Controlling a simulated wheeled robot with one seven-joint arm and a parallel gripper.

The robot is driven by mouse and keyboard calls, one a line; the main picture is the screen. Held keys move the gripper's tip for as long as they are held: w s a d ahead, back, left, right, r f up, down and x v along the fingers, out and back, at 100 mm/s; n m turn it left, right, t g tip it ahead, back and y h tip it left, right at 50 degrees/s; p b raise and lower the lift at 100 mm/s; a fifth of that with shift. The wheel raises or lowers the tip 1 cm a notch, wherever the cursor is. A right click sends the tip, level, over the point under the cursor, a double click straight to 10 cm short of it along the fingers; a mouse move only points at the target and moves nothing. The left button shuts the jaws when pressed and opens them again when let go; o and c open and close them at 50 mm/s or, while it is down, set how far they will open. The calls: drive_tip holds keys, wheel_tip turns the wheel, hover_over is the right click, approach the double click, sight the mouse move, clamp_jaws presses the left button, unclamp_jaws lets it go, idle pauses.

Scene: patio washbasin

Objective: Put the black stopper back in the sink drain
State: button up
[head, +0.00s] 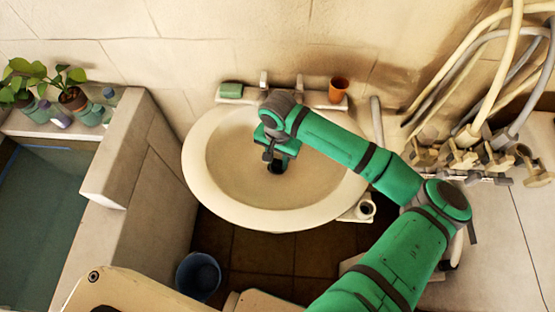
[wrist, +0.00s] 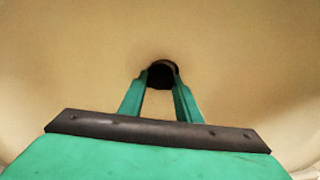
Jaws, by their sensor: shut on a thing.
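The sink (head: 215,165) is a pale oval basin against the wall. My green gripper (head: 277,160) points down into it, over the middle of the bowl. In the wrist view the two fingertips of my gripper (wrist: 162,80) are closed on the black stopper (wrist: 162,70), a small dark round piece. In the head view a dark round shape (head: 277,168) shows just under the fingers. I cannot make out the drain opening apart from the stopper, nor whether the stopper touches the basin.
A green soap bar (head: 231,90) and an orange-brown cup (head: 338,90) sit behind the sink's rim, either side of the taps (head: 264,80). Hoses and brass valves (head: 462,155) crowd the right. A blue bucket (head: 198,275) stands on the floor below. The bowl around my gripper is clear.

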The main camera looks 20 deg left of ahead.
drive_tip(key=shift+w+d, duration=0.1)
drive_tip(key=shift+w, duration=0.15)
drive_tip(key=shift+d+r, duration=0.15)
drive_tip(key=shift+r, duration=0.15)
drive_tip(key=shift+s+a+r, duration=0.25)
drive_tip(key=shift+a+r, duration=0.15)
drive_tip(key=shift+r, duration=0.1)
drive_tip(key=shift+d, duration=0.2)
drive_tip(key=shift+w, duration=0.15)
drive_tip(key=shift+a, duration=0.15)
